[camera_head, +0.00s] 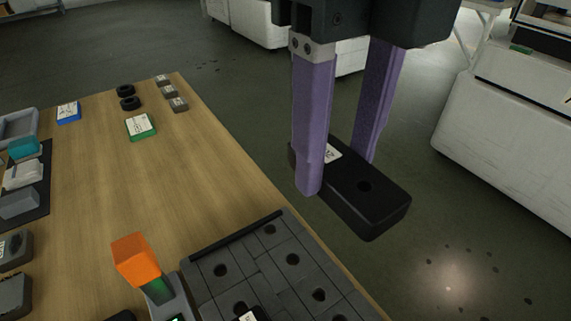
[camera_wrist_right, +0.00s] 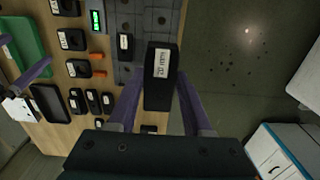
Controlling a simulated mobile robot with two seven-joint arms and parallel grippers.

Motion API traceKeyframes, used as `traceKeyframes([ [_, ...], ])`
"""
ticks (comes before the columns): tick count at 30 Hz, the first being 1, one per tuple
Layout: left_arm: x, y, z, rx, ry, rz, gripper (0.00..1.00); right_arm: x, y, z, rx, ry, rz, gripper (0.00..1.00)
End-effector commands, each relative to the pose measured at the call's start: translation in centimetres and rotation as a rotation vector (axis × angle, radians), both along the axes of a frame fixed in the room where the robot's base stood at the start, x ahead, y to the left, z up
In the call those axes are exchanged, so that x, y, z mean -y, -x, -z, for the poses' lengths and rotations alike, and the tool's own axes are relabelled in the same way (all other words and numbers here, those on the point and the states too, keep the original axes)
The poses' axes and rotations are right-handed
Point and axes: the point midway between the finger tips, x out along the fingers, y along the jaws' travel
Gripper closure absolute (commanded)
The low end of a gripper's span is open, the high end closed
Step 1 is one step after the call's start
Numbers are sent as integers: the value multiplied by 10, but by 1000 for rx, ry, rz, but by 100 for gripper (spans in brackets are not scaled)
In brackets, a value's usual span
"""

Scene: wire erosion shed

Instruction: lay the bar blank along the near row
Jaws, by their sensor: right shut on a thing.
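The bar blank (camera_head: 378,200) is a black rectangular bar with a round hole near one end and a white label. My right gripper (camera_head: 335,173) has its purple fingers shut on it, holding it past the right edge of the wooden table, over the floor. In the right wrist view the bar (camera_wrist_right: 161,72) lies between the fingers with its label showing. A dark grey plate (camera_head: 237,265) of blocks with round holes lies at the table's near right edge. A small labelled black piece (camera_wrist_right: 125,45) sits on it.
An orange-topped device (camera_head: 136,258) stands beside the plate's left. A green labelled block (camera_head: 141,127), a blue one (camera_head: 68,112), black rings (camera_head: 130,103) and small grey blocks (camera_head: 179,104) sit farther back. The table's middle is clear. White cabinets (camera_head: 505,145) stand at right.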

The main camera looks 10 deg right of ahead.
Motion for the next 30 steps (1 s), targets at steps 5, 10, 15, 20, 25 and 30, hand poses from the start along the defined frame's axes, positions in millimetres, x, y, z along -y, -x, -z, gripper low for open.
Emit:
traceKeyframes([
  [5, 0, 0, 11, 0, 0, 0, 0, 0, 1, 44, -6, 2, -6, 100],
  [10, 0, 0, 21, 0, 0, 0, 0, 0, 1, 92, -4, 3, -5, 100],
  [15, 0, 0, 29, 0, 1, 0, 0, 0, 1, 131, -2, 1, -4, 100],
  [20, 0, 0, 32, 0, 1, 0, 0, 0, 0, 149, 1, 0, -6, 100],
  [25, 0, 0, 35, 0, 1, 0, 0, 0, 0, 160, 1, 0, -5, 100],
  [30, 0, 0, 43, 0, 1, 0, 0, 0, 1, 187, -2, 2, -4, 100],
])
